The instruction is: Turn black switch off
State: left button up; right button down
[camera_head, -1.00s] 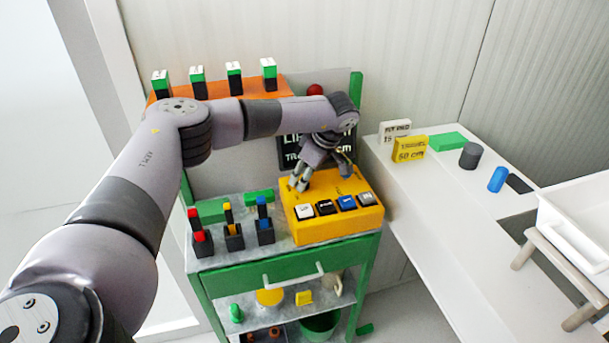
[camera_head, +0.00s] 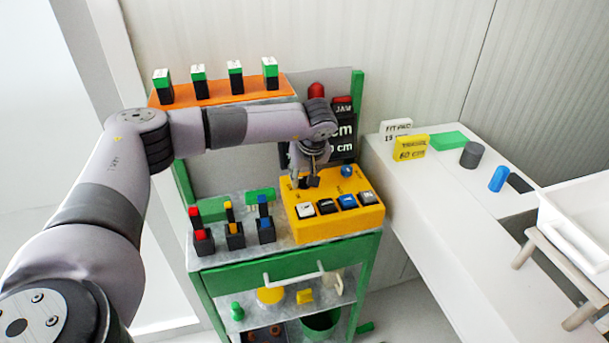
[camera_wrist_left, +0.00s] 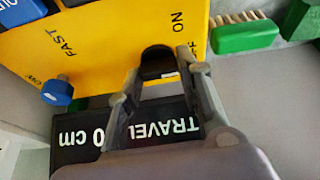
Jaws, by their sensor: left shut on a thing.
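The yellow control box (camera_head: 315,231) stands on the green-framed bench. My left gripper (camera_head: 307,176) points down over the back of the box. In the left wrist view my left gripper (camera_wrist_left: 160,72) has its fingers on either side of the black switch and is shut on it. The fingers partly hide the switch, so its setting is not clear. My right gripper is in neither view.
A blue knob (camera_head: 347,171) is near the switch, and several buttons line the box front. A dark display (camera_head: 343,130) stands behind. Red, yellow and blue levers in black holders are left of the box. A green brush (camera_wrist_left: 245,36) lies close by.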

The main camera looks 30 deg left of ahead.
pick_arm(q)
jog(key=shift+m, duration=0.3)
jog(key=o, duration=1.2)
jog(key=shift+c, duration=0.2)
jog(key=v, duration=1.2)
